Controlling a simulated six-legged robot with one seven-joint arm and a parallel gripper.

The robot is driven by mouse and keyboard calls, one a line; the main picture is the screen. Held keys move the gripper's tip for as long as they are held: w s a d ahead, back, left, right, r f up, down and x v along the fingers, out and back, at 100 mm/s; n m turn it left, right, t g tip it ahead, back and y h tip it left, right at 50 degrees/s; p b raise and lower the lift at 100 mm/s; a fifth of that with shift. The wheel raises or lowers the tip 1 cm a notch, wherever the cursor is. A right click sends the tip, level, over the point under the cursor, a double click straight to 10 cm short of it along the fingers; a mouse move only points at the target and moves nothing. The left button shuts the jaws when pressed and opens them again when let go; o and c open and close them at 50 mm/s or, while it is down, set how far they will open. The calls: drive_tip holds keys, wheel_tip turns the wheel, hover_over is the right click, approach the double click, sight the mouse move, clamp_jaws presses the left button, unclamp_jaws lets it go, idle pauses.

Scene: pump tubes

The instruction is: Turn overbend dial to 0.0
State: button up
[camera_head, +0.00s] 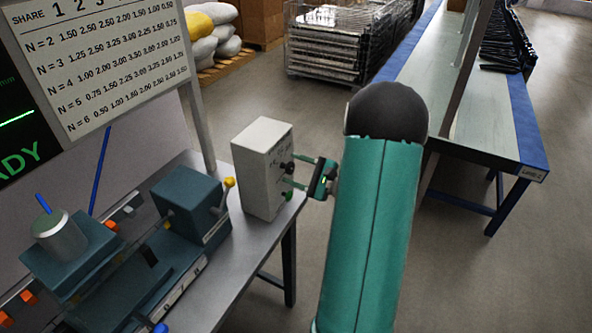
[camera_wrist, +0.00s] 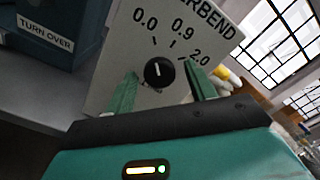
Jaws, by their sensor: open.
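The overbend dial (camera_wrist: 159,72) is a round black knob with a white pointer line, on the front of a light grey box (camera_head: 261,160). The box face carries the marks 0.0, 0.9 and 2.0, and the dial's line points roughly up, between the 0.0 and 0.9 marks. In the head view the dial (camera_head: 286,168) shows small and dark on the box's right-hand face. My gripper (camera_wrist: 160,88) is open, with one green finger on each side of the dial. I cannot tell whether the fingers touch it. In the head view my gripper (camera_head: 301,177) reaches the box from the right.
The box stands on a grey metal bench (camera_head: 262,235), at its right end. A blue-green bending machine (camera_head: 187,203) with a yellow-tipped lever stands left of the box. A printed share table (camera_head: 105,60) hangs above. Open floor lies to the right, before a blue-edged bench (camera_head: 520,120).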

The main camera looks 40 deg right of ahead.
drive_tip(key=v, duration=1.3)
drive_tip(key=shift+s, duration=0.3)
drive_tip(key=w+a+r+n+g+y, duration=0.25)
drive_tip(key=a+n+g, duration=0.25)
drive_tip(key=a, duration=0.6)
drive_tip(key=w+a+r+n+g+y, duration=0.2)
drive_tip(key=a+r+n+g, duration=0.3)
drive_tip(key=a, duration=0.7)
drive_tip(key=s+a+r+n+h, duration=0.3)
drive_tip(key=s+a+n+h, duration=0.1)
drive_tip(key=a+n+h, duration=0.1)
drive_tip(key=s+a+r+n+g+h, duration=0.1)
drive_tip(key=s+a+r+n+h, duration=0.1)
drive_tip(key=s+a+n+h, duration=0.2)
drive_tip(key=a+n+h, duration=0.1)
drive_tip(key=a+n, duration=0.2)
drive_tip(key=shift+a+r+n+h, duration=0.35)
drive_tip(key=shift+n, duration=0.05)
